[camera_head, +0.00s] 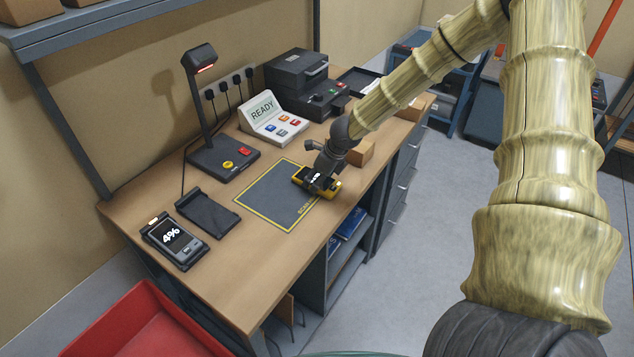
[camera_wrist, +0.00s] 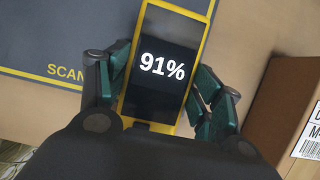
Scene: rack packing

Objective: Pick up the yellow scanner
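The yellow scanner (camera_head: 331,186) has a dark screen and lies at the right part of the dark scan mat (camera_head: 268,203). In the wrist view the scanner (camera_wrist: 161,66) fills the middle, and its screen reads 91%. My gripper (camera_head: 320,180) is down over the scanner and hides part of it. I see no clear gap under the scanner.
A cardboard box (camera_head: 361,153) stands close beyond my gripper; its label shows in the wrist view. Another handheld device (camera_head: 174,242) reading 4% sits in a dock at front left, beside an empty dock (camera_head: 208,213). A scanner lamp (camera_head: 222,160) and READY panel (camera_head: 272,118) stand behind.

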